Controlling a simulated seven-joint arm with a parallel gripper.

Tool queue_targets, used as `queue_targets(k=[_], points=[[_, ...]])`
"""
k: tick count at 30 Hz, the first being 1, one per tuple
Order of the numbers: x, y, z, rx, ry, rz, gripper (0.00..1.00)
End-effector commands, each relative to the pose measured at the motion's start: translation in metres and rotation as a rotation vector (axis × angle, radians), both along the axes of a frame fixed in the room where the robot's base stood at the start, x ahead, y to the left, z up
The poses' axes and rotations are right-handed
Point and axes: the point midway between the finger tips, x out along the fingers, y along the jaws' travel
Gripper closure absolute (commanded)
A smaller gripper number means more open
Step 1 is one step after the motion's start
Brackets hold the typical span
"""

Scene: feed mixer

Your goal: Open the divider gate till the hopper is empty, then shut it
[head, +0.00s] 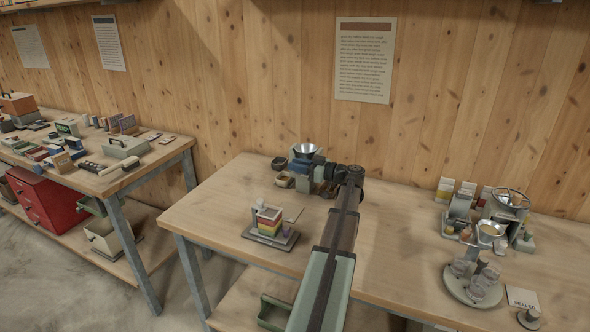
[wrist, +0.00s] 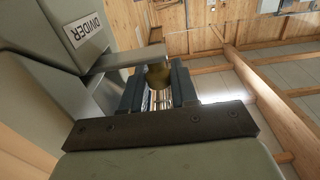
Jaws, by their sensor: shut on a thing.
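The divider body (wrist: 75,40) is grey-green with a white DIVIDER label, at the upper left of the wrist view. A short arm (wrist: 122,58) reaches from it to a brass-coloured knob (wrist: 158,74). My gripper (wrist: 157,84) is shut on this knob, one dark finger on each side. In the head view, the metal hopper (head: 305,149) stands at the back of the middle table, and my gripper (head: 328,176) is just right of and in front of it. My arm hides part of the device. I cannot tell the gate's position or what is in the hopper.
Small bins (head: 284,180) sit by the divider.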

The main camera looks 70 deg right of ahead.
Motion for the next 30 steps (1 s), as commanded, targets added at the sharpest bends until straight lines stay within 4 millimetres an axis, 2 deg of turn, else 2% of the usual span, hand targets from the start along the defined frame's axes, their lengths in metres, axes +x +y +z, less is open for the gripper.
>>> queue_targets(k=[1, 7, 8, 14, 23, 26, 30], points=[[0.000, -0.006, 0.000, -0.001, 0.000, -0.007, 1.00], [0.000, -0.006, 0.000, -0.001, -0.001, -0.011, 1.00], [0.000, -0.006, 0.000, -0.001, -0.001, -0.011, 0.71], [0.000, -0.005, 0.000, -0.001, -0.001, -0.010, 0.53], [-0.003, -0.004, 0.000, -0.001, 0.000, -0.007, 0.53], [-0.010, -0.004, 0.000, -0.001, 0.000, -0.008, 0.53], [-0.031, -0.004, 0.000, -0.001, 0.000, -0.009, 0.53]])
